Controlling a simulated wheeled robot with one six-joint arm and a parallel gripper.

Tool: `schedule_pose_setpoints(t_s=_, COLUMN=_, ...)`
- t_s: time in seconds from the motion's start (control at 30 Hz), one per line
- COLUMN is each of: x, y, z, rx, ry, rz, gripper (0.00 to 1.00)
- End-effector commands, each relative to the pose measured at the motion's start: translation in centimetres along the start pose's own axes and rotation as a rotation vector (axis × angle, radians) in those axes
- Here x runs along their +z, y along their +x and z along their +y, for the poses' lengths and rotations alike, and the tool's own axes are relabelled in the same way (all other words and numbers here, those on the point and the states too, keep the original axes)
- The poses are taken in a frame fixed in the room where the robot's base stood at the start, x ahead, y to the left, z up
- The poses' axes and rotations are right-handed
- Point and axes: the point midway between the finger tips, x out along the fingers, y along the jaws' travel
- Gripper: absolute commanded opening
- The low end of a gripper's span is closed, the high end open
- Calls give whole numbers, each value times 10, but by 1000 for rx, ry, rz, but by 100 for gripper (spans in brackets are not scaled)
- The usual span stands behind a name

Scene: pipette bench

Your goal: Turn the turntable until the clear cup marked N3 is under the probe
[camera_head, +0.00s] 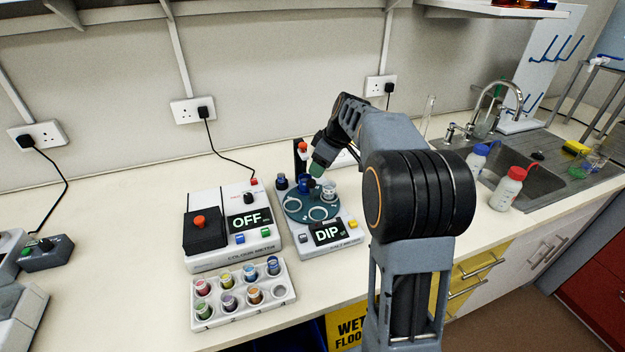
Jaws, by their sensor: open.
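The turntable (297,209) is a teal disc on a white dipping unit (347,240) whose display reads "DIP". A blue cup (304,183) sits toward the back of the disc. A clear cup (328,190) sits toward its right side. Pale ring marks show at the front of the disc. No N3 mark can be read at this size. A dark post with a red-orange top (302,147) stands behind the disc; the probe tip is hidden or too small to tell. My gripper (317,172) is open above the back of the turntable, close to the cups; contact cannot be told.
A colour meter (262,246) reading "OFF" stands left of the unit. A white rack (277,291) with several coloured vials is in front of it. Bottles (507,190) and a sink (545,175) are at the right.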

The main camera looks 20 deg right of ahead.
Motion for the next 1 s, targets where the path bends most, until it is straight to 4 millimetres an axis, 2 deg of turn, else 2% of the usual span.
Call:
schedule_pose_setpoints(t_s=0.2, x=0, y=38, z=-1, rx=-3, ry=1, rz=-1, gripper=55)
schedule_pose_setpoints(t_s=0.4, x=0, y=59, z=0, rx=-1, ry=0, rz=0, gripper=55)
schedule_pose_setpoints(t_s=0.6, x=0, y=68, z=0, rx=0, ry=1, rz=0, gripper=55)
schedule_pose_setpoints(t_s=0.87, x=0, y=69, z=0, rx=1, ry=1, rz=0, gripper=55)
schedule_pose_setpoints(t_s=1.0, x=0, y=69, z=0, rx=1, ry=1, rz=0, gripper=45)
